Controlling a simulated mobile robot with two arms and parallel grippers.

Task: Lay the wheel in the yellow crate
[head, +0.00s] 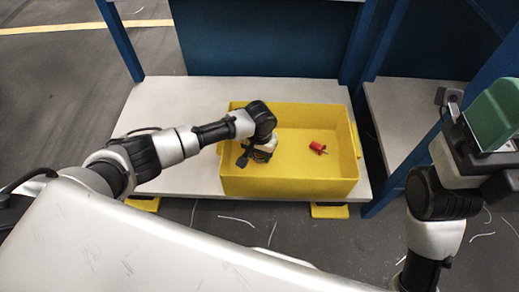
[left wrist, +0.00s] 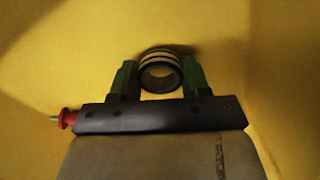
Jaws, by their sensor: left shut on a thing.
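The wheel (left wrist: 160,55), a small dark ring with pale stripes, shows in the left wrist view between the two green fingers of my left gripper (left wrist: 160,78). The gripper is shut on it. In the head view, my left gripper (head: 247,157) points down inside the left part of the yellow crate (head: 290,186). The wheel cannot be made out there. The crate's yellow surface lies close behind the wheel; I cannot tell whether they touch. Part of my right arm with a green piece (head: 497,112) is at the right edge, and its fingertips do not show clearly.
A red spool-like piece (head: 317,147) lies in the right part of the crate and shows in the left wrist view (left wrist: 67,118). The crate stands on a pale low platform (head: 165,100) between blue posts (head: 120,38). Pale strands lie on the dark floor.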

